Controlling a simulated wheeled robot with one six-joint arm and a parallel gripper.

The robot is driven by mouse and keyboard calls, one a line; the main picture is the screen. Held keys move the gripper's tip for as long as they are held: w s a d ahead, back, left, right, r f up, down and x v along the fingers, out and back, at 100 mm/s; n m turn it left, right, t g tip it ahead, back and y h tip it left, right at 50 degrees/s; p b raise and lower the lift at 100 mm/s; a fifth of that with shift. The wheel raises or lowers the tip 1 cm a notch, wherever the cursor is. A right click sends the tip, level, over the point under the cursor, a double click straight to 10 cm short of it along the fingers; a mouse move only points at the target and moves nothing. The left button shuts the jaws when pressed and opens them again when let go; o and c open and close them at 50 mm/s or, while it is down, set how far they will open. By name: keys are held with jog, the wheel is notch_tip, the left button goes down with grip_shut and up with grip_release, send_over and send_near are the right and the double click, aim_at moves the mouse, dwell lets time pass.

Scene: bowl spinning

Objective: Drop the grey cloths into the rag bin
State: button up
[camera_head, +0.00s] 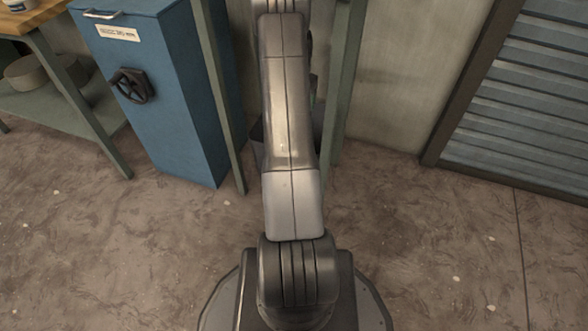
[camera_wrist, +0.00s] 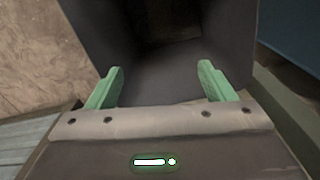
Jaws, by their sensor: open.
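No grey cloth can be made out in either view. In the wrist view my gripper (camera_wrist: 161,68) has its two green fingers spread wide apart with nothing between them. Beyond the fingertips is a dark grey open container (camera_wrist: 240,62) with a shadowed inside. It may be the rag bin, but no marking shows. In the head view my arm hides the gripper and most of a dark box (camera_head: 257,135) low by the wall. I cannot tell what lies inside it.
A blue cabinet (camera_head: 165,110) with a black handwheel (camera_head: 132,86) and an unreadable label stands left of my arm. A wood-topped bench (camera_head: 32,17) is at far left. Green posts (camera_head: 345,85) flank the arm. A slatted shutter (camera_head: 530,100) is right. The front floor is clear.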

notch_tip(320, 180, up, 6)
jog(key=shift+f+p, duration=0.1)
jog(key=shift+p, duration=0.55)
notch_tip(320, 180, down, 14)
jog(key=b, duration=0.5)
notch_tip(320, 180, up, 4)
jog(key=p, duration=0.2)
jog(key=shift+p, duration=0.35)
jog(key=shift+f, duration=0.1)
